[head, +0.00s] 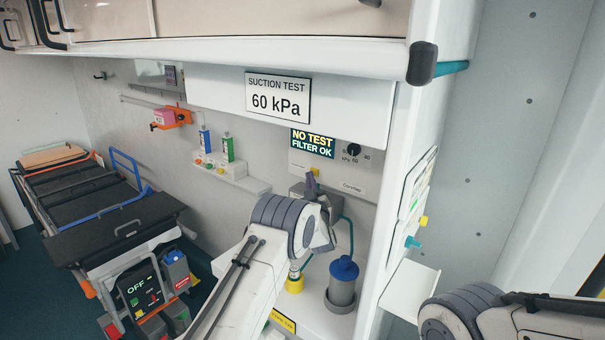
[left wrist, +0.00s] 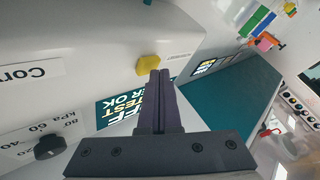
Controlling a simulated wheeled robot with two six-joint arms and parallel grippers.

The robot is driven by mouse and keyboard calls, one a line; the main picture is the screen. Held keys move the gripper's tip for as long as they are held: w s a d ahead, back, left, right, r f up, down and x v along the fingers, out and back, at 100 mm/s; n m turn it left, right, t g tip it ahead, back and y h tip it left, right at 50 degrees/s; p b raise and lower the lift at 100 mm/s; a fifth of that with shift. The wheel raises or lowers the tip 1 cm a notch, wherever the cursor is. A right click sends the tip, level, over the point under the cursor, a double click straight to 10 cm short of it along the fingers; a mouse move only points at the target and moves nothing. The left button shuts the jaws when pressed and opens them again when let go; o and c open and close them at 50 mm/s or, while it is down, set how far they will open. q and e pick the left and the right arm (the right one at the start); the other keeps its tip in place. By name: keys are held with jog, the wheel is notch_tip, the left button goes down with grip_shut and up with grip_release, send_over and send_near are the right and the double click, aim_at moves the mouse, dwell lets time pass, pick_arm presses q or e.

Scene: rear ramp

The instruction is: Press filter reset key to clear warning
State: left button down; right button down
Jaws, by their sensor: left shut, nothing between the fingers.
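A yellow key (head: 314,171) sits on the suction unit's panel, below a small dark display (head: 313,143) that reads "NO TEST" and "FILTER OK". In the left wrist view the yellow key (left wrist: 148,62) lies just beyond my fingertips. My left gripper (head: 311,184) is shut and empty, with its tips right at the key; I cannot tell whether they touch it. The display (left wrist: 137,101) shows in part behind the fingers in the left wrist view. My right arm comes in at the lower right, but its gripper is out of view.
A sign (head: 277,97) reads "SUCTION TEST 60 kPa". A black dial (head: 354,150) is right of the display. A blue-lidded canister (head: 343,281) stands on the counter below. A white cabinet edge (head: 405,190) rises to the right. A stretcher (head: 100,205) stands at the left.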

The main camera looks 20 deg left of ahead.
pick_arm(q)
jog(key=shift+s+a, duration=0.2)
jog(key=shift+s, duration=0.3)
jog(key=s, duration=0.1)
jog(key=s+a, duration=0.1)
jog(key=s, duration=0.2)
jog(key=shift+s+a, duration=0.35)
jog(key=shift+s, duration=0.05)
dwell(0.5)
